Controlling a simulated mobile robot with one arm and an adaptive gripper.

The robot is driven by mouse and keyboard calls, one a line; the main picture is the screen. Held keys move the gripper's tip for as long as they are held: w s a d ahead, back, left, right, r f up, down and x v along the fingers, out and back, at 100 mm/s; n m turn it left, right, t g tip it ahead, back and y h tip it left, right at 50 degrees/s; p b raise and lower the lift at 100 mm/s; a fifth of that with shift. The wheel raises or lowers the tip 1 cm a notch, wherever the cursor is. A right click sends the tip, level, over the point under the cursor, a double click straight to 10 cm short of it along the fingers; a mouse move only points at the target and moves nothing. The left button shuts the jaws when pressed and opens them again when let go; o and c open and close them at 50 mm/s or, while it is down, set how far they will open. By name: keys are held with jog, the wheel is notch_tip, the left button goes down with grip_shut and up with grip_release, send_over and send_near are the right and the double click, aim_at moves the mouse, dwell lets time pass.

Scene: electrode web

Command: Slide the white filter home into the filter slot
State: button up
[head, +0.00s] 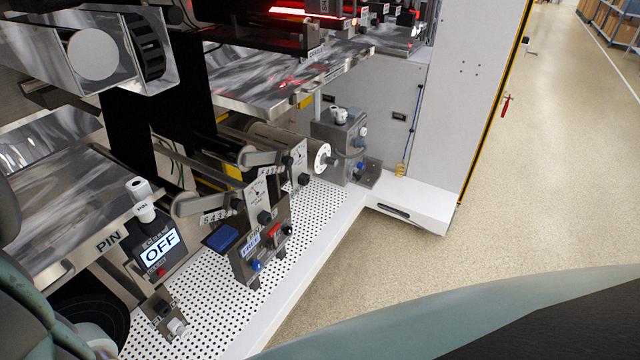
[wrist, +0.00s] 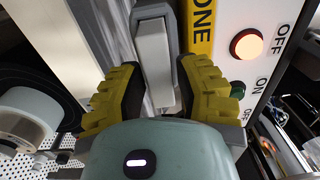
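A pale block in a grey frame, which looks like the white filter (wrist: 154,58), stands upright in the middle of the wrist view. Its lower end lies between the yellow fingers of my gripper (wrist: 158,85). The fingers are apart, one on each side of it. I cannot tell whether the pads touch it. I cannot make out the filter slot for sure in either view. My gripper does not show in the head view.
A yellow strip (wrist: 201,28) and a panel with a lit red OFF button (wrist: 246,44) and a green button (wrist: 237,90) are close right of my fingers. A roller (wrist: 30,108) is at left. The head view shows an OFF display (head: 160,246), a perforated deck (head: 328,200) and clear floor (head: 400,240).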

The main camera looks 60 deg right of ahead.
jog(key=shift+o, duration=1.4)
jog(key=s, duration=1.2)
jog(key=shift+d+f, duration=0.2)
jog(key=shift+d, duration=0.15)
jog(key=shift+w+d, duration=0.1)
